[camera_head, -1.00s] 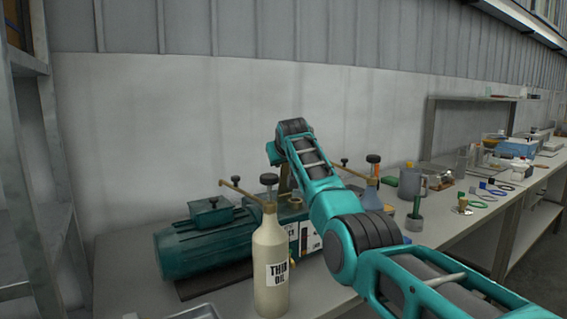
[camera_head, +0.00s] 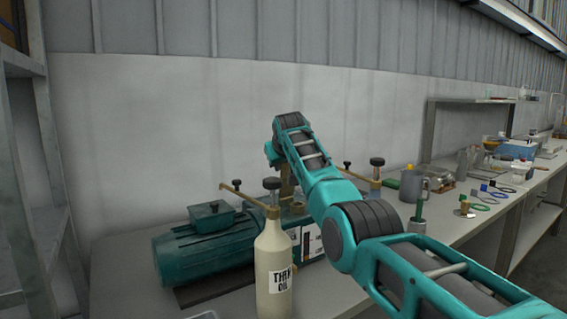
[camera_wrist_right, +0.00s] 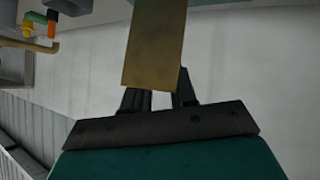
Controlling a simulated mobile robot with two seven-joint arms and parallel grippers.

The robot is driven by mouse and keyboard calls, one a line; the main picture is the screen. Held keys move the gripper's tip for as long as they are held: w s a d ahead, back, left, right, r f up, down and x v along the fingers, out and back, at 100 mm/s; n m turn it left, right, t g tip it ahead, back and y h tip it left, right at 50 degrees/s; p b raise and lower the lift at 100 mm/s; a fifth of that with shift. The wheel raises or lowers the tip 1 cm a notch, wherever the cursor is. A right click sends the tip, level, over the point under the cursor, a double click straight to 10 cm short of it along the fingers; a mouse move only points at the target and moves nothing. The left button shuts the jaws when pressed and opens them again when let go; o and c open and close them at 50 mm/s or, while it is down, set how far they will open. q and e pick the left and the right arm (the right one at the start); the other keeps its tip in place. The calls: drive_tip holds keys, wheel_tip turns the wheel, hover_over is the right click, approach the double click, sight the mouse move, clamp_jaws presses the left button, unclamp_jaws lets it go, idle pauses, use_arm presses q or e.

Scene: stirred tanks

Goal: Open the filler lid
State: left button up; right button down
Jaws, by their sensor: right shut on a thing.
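A green pump unit (camera_head: 205,245) lies on the bench with a small box on its top. A brass-brown flat piece (camera_head: 286,181), which looks like the filler lid, stands up near the unit's right end. It fills the top middle of the right wrist view (camera_wrist_right: 154,48). My right gripper (camera_wrist_right: 160,97) is shut on its edge, with both dark fingertips against it. In the head view the arm reaches over from the right, and its links hide part of the unit. The filler opening is mostly hidden. My left gripper is not in view.
A cream THIN OIL bottle (camera_head: 272,265) with a pump spout stands close in front of the unit. A grey jug (camera_head: 411,187) and a green-handled tool (camera_head: 418,215) stand to the right. The wall is behind; the bench front is partly clear.

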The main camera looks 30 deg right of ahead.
drive_tip(key=c, duration=1.1)
unclamp_jaws()
drive_tip(key=shift+a+f, duration=0.45)
drive_tip(key=shift+f, duration=0.25)
drive_tip(key=shift+d, duration=0.15)
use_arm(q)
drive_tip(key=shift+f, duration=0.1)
use_arm(e)
drive_tip(key=shift+d, duration=0.1)
drive_tip(key=shift+r, duration=0.15)
drive_tip(key=shift+s+r+b, duration=0.35)
drive_tip(key=shift+s, duration=0.05)
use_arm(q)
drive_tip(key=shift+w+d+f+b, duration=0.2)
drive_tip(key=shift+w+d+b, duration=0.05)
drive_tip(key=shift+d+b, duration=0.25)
use_arm(e)
drive_tip(key=v, duration=1.2)
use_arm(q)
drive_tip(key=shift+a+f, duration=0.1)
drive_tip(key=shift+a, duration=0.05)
use_arm(e)
drive_tip(key=shift+w, duration=0.15)
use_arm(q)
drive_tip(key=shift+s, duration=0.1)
